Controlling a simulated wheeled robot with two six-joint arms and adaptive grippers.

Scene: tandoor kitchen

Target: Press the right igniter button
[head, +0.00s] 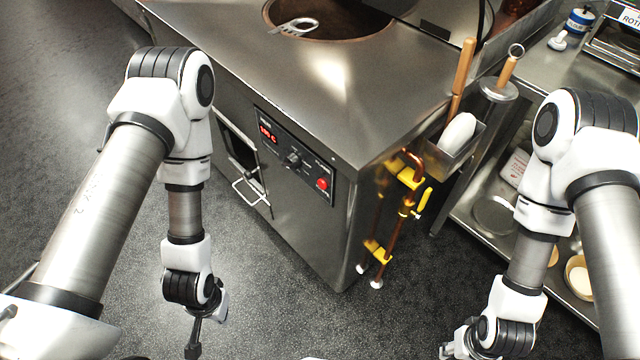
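A dark control panel (295,158) is set in the front of the steel tandoor cabinet in the head view. It has a lit red display (268,133), a dark knob (293,159) and a round red button (322,184) at its right end. No second red button shows. My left gripper (194,350) hangs low at the bottom left, apart from the cabinet; I see it edge-on and cannot tell its opening. My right gripper (446,352) is at the bottom edge, partly cut off, far from the panel; its opening is unclear.
A hatch door with a wire handle (250,192) is left of the panel. Copper pipework with yellow valves (408,180) stands out from the cabinet's right side, below a steel holder (456,150). A steel shelf unit (470,205) is at the right. Floor in front is clear.

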